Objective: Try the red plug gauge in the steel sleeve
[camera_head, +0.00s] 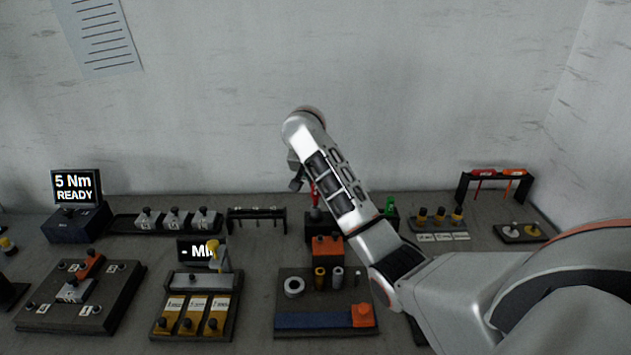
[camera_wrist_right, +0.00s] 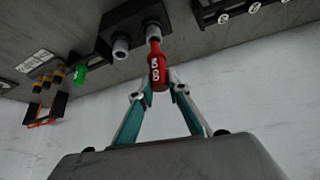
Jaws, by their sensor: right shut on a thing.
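The red plug gauge (camera_wrist_right: 158,72), marked with digits, is between the fingertips of my right gripper (camera_wrist_right: 159,91), which is shut on it. In the head view a red part of the gauge (camera_head: 314,192) shows beside my right arm, above a dark block. In the wrist view its far end meets a grey collar (camera_wrist_right: 153,31) on that block; I cannot tell how deep it sits. A steel-coloured sleeve (camera_head: 337,279) stands on a dark board, beside a brass one (camera_head: 319,280). My right arm hides part of the gripper. My left gripper is not in view.
A green gauge (camera_head: 390,206) stands right of my forearm. An orange block (camera_head: 327,248) is behind the dark board (camera_head: 290,311), which also holds a white ring (camera_head: 294,287). A rack with red and orange tools (camera_head: 490,174) stands at the back right. Labelled trays fill the left.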

